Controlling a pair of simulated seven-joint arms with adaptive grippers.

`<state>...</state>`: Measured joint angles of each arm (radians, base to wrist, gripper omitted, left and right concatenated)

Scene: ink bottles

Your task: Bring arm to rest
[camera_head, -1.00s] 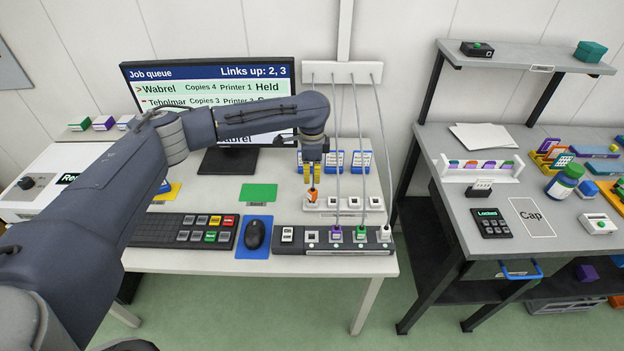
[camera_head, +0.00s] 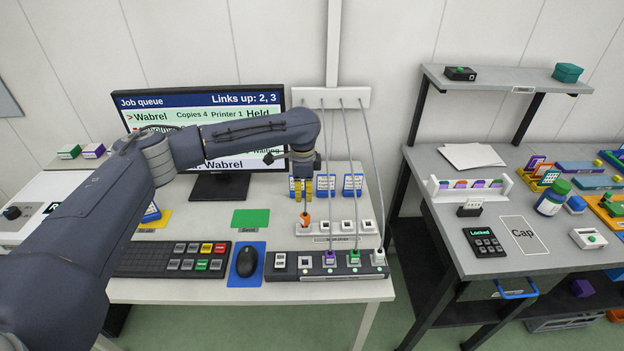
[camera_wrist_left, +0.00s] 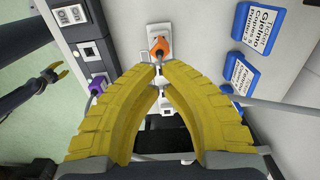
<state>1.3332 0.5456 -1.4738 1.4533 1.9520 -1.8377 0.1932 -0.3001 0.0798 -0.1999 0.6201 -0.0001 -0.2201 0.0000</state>
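My left gripper (camera_head: 308,188) hangs over the desk with its yellow fingers pointing down, above an orange plug (camera_head: 306,218). In the left wrist view its fingertips (camera_wrist_left: 161,68) have a narrow gap between them, and the orange plug (camera_wrist_left: 160,46) lies beyond them, apart from them. The plug stands in the leftmost position of the white socket strip (camera_head: 338,229). My left arm stretches across from the left over part of the monitor. My right gripper (camera_wrist_left: 60,76) shows small at the left of the left wrist view, its yellow fingers parted and empty.
A dark socket strip (camera_head: 318,273) with purple, green and white plugs lies in front. Grey cables run up to a wall box (camera_head: 330,97). Blue cards (camera_head: 353,184) stand behind the plug. A keyboard (camera_head: 150,260), mouse (camera_head: 246,262) and monitor (camera_head: 133,102) are left.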

